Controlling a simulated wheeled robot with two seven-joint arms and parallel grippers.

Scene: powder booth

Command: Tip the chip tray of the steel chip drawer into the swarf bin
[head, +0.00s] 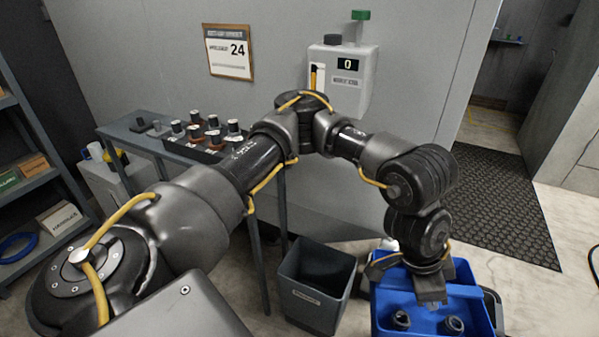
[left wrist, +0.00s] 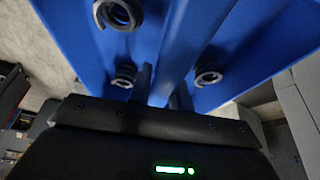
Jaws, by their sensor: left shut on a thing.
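My left gripper (head: 431,298) points down at a blue open box (head: 468,283) at the lower right of the head view. In the left wrist view its two fingers (left wrist: 163,92) are closed on a thin blue wall of the box (left wrist: 240,28). Dark ring-shaped fittings (head: 453,325) lie in the box, and several show on both sides of that wall in the left wrist view (left wrist: 122,12). A dark grey open bin (head: 313,300) stands on the floor left of the box; its label is too small to read. I see no steel chip drawer or chip tray. My right gripper is out of view.
A grey side table (head: 140,138) carries a rack of dark cylindrical tools (head: 212,135). A white box with a display (head: 343,75) hangs on the grey wall. Shelves (head: 35,170) stand at the left. A dark mat (head: 500,205) and open floor lie at the right.

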